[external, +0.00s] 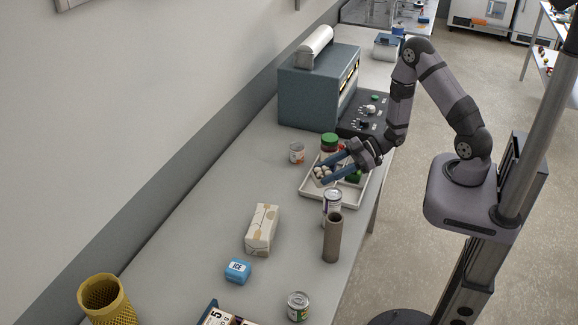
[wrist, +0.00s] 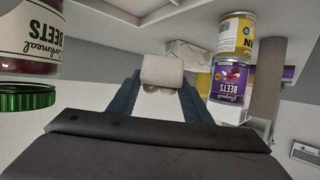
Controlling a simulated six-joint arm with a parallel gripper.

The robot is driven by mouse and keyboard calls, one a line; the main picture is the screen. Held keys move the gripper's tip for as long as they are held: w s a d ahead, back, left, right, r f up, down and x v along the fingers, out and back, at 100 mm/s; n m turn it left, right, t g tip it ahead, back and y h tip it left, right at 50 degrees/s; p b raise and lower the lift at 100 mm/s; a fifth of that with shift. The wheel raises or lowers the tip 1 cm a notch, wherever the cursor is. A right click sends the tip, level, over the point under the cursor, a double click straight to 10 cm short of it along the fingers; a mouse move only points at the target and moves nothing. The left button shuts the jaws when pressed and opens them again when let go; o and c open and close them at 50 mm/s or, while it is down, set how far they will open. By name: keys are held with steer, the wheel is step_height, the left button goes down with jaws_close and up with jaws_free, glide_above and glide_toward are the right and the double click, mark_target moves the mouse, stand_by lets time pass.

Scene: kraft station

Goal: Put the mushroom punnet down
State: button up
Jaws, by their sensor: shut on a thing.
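The mushroom punnet (external: 322,174) holds pale round mushrooms and is over the left part of a white tray (external: 345,198) in the external view. My gripper (external: 334,171) is shut on it, with a blue finger on each side. In the wrist view the pale punnet (wrist: 161,72) is between the two fingertips (wrist: 160,84) of my gripper. I cannot tell whether its base touches the tray.
A green item (external: 354,177) is in the tray. A jar with a green lid (external: 330,142) and a can (external: 297,152) stand behind. Another can (external: 332,201) and a brown tube (external: 332,240) stand in front. A carton (external: 262,229) lies left, with bare counter between.

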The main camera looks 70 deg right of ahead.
steer(key=shift+w+d+r+m+t+h+b, duration=0.35)
steer(key=shift+w+d+r+m+h+b, duration=1.3)
steer(key=shift+w, duration=2.4)
steer(key=shift+w+d+r+m+t+h+b, duration=0.4)
steer(key=shift+w+d+r+m+h, duration=0.85)
steer(key=shift+w+r+m+h, duration=1.95)
steer(key=shift+w+d+r+m+t+h+b, duration=0.4)
steer(key=shift+w+d+m+h+b, duration=1.3)
steer(key=shift+w, duration=3.15)
steer(key=shift+s+a+f+m+g+h+b, duration=0.25)
steer(key=shift+s+a+f+m+g+h, duration=0.45)
steer(key=shift+f, duration=2.45)
steer(key=shift+s+a+f+m+g+h+b, duration=0.35)
steer(key=shift+s+a+f+h, duration=0.5)
steer(key=shift+f, duration=2.3)
steer(key=shift+s+a+f+m+g+h+b, duration=0.15)
steer(key=shift+s+a+f+m+g+h, duration=0.7)
steer(key=shift+f, duration=2.3)
steer(key=shift+w+a, duration=0.1)
steer(key=shift+w, duration=0.1)
